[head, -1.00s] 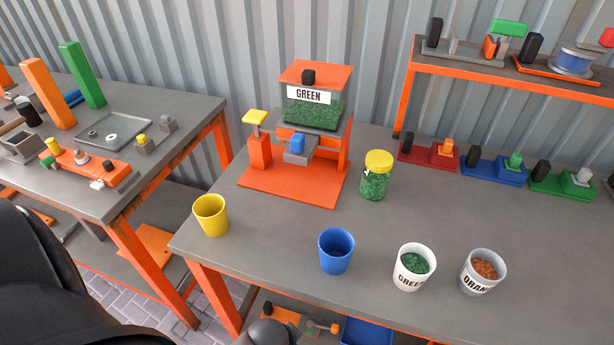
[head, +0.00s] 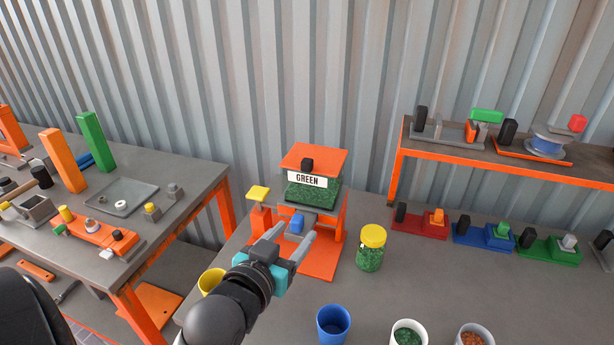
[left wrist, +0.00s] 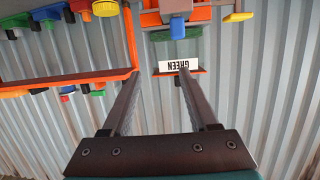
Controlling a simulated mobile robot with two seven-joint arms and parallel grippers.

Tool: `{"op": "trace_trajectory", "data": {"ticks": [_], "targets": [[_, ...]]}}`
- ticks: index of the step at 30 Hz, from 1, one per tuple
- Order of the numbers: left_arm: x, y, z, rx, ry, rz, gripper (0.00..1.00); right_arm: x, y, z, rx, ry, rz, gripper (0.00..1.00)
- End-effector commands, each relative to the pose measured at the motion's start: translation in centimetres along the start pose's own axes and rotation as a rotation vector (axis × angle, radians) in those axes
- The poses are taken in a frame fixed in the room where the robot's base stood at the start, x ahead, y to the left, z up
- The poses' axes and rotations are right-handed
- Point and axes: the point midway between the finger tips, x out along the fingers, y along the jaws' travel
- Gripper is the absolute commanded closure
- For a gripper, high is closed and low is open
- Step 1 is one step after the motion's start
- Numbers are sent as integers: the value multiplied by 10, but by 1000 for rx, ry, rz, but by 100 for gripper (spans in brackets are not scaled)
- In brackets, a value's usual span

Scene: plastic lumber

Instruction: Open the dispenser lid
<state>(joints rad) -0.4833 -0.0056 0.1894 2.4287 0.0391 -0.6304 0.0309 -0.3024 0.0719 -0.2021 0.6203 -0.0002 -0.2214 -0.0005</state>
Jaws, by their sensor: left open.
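The orange dispenser (head: 325,261) stands on the table with green granules behind a "GREEN" label (head: 307,179). Its flat orange lid (head: 314,159) lies level on top and carries a black knob (head: 307,165). My left gripper (head: 296,232) is open and empty in front of the dispenser, its fingers pointing up toward it and below the lid's height. In the left wrist view the dispenser appears upside down, with the label (left wrist: 180,67) beyond the open fingers (left wrist: 156,85). My right gripper is not in view.
A green-filled jar with a yellow lid (head: 371,247) stands right of the dispenser. A yellow cup (head: 210,281) is partly behind my left arm. Blue (head: 333,325), green-filled (head: 408,334) and orange-filled (head: 474,336) cups stand in front. A raised shelf (head: 480,153) is at right.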

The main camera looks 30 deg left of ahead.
Motion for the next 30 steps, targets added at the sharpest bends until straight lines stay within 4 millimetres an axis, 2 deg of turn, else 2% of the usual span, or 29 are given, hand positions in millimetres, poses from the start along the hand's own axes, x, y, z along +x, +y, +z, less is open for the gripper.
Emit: {"op": "trace_trajectory", "data": {"ticks": [3,6,10,14,30], "targets": [[0,-17,-30,-19,142,-41,40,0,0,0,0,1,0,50],[-2,-25,-45,-25,214,-61,40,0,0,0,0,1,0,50],[-1,-29,-53,-27,252,-70,40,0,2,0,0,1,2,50],[8,-30,-56,-26,255,-70,40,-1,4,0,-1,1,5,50],[85,-35,-75,-25,252,-70,40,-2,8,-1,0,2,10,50]]}}
